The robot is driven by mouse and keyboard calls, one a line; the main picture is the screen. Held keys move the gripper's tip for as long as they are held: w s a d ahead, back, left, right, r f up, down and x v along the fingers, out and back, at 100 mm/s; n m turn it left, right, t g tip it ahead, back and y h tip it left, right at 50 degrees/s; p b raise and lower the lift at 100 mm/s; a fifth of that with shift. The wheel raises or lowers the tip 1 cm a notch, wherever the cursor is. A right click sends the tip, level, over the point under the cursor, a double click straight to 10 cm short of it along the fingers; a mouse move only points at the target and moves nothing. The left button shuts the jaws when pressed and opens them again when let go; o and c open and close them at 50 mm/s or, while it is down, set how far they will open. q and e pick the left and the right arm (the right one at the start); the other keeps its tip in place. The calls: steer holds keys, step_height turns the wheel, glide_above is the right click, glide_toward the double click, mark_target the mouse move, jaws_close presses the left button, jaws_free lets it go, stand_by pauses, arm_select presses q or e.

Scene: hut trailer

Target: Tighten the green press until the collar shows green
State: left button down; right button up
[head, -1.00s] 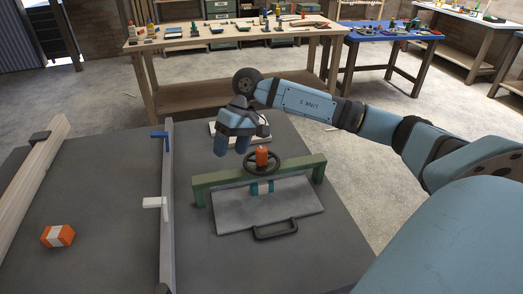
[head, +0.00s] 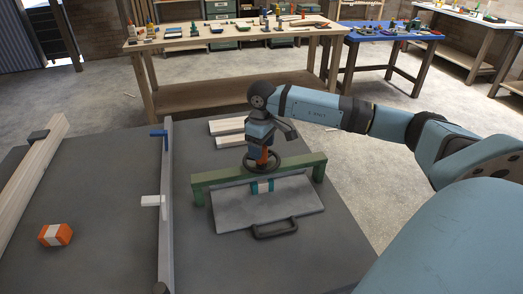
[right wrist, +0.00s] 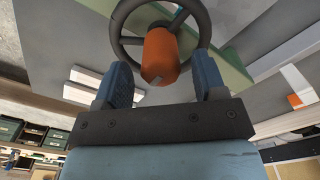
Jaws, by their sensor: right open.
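The green press (head: 225,175) stands on the dark table, a green beam over a grey plate (head: 235,210) with a black front handle. On its beam is a black handwheel (head: 283,161) with an orange knob (head: 263,157). In the right wrist view the orange knob (right wrist: 160,55) and black wheel (right wrist: 123,38) show close up. My right gripper (head: 262,149) is above the wheel, pointing down. Its blue fingers (right wrist: 163,62) are open, one on each side of the knob, with gaps visible. I cannot make out a collar colour. My left gripper is out of view.
Pale wooden pieces (head: 227,125) lie behind the press. A grey rail (head: 167,215) with blue and white levers runs left of it. An orange-and-white block (head: 56,235) lies at far left. Tool benches (head: 165,95) stand behind.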

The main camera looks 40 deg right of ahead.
steer(key=shift+f, duration=1)
steer(key=c, duration=0.9)
steer(key=shift+m, duration=0.3)
